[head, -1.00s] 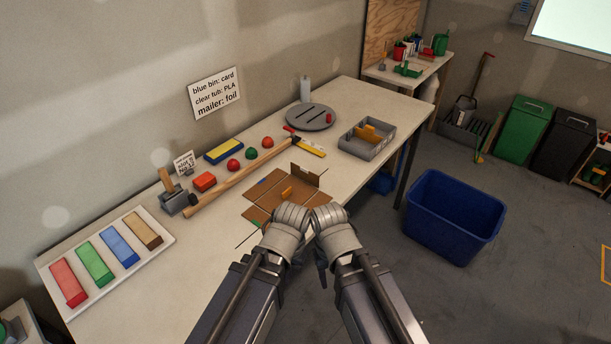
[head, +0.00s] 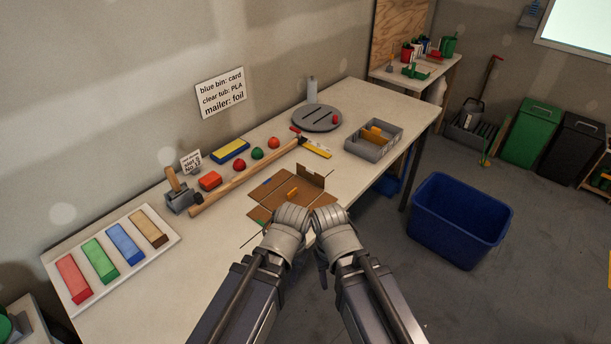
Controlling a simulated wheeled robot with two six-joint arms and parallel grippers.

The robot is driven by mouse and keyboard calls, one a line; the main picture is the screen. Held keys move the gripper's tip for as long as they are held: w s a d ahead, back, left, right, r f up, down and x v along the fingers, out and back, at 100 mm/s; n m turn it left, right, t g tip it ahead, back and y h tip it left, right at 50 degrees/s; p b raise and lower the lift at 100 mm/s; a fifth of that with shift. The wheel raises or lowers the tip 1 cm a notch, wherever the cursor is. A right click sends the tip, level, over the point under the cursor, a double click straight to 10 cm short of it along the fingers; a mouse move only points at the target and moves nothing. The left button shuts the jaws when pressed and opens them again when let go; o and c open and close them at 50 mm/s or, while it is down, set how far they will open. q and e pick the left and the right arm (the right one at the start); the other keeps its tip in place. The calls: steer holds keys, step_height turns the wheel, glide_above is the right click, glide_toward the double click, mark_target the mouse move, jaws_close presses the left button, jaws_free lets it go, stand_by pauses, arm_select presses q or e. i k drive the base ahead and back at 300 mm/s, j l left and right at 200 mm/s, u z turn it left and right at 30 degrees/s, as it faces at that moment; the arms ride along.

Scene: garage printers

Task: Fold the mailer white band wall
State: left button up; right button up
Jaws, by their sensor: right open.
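The mailer (head: 271,193) is a flat brown cardboard blank on the white table, in front of my arms. One wall (head: 311,176) at its far right side stands up; the other panels I can see lie flat. A small orange piece (head: 293,192) lies on it. I cannot make out a white band; the near part is hidden behind my wrists. My left gripper (head: 291,217) and right gripper (head: 328,216) are side by side over the mailer's near edge. Their fingertips are mostly hidden, so contact cannot be told.
A grey divided tray (head: 373,151) and round grey plate (head: 317,118) stand farther back. A tray of coloured bars (head: 91,257) is at left. A blue bin (head: 459,225) stands on the floor at right.

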mark_target(309, 174)
steer(key=l+u, duration=0.1)
steer(key=u, duration=0.6)
steer(key=l+u, duration=0.2)
steer(key=u, duration=0.15)
steer(key=l+u, duration=0.25)
steer(key=l, duration=0.2)
steer(key=l+u, duration=0.25)
steer(key=l, duration=0.2)
steer(key=k+l+u, duration=0.1)
steer(key=l+u, duration=0.2)
steer(key=l, duration=0.15)
steer(key=k+l+u, duration=0.1)
steer(key=l+u, duration=0.15)
steer(key=l, duration=0.2)
steer(key=k+l, duration=0.15)
steer(key=l, duration=0.25)
steer(key=k+l, duration=0.15)
steer(key=l, duration=0.2)
steer(key=k+l+u, duration=0.1)
steer(key=l, duration=0.3)
steer(key=k+l, duration=0.15)
steer(key=l, duration=0.2)
steer(key=k+l, duration=0.15)
steer(key=l, duration=0.25)
steer(key=k+l, duration=0.15)
steer(key=l, duration=0.2)
steer(key=k+l+u, duration=0.1)
steer(key=l, duration=0.25)
steer(key=k, duration=0.05)
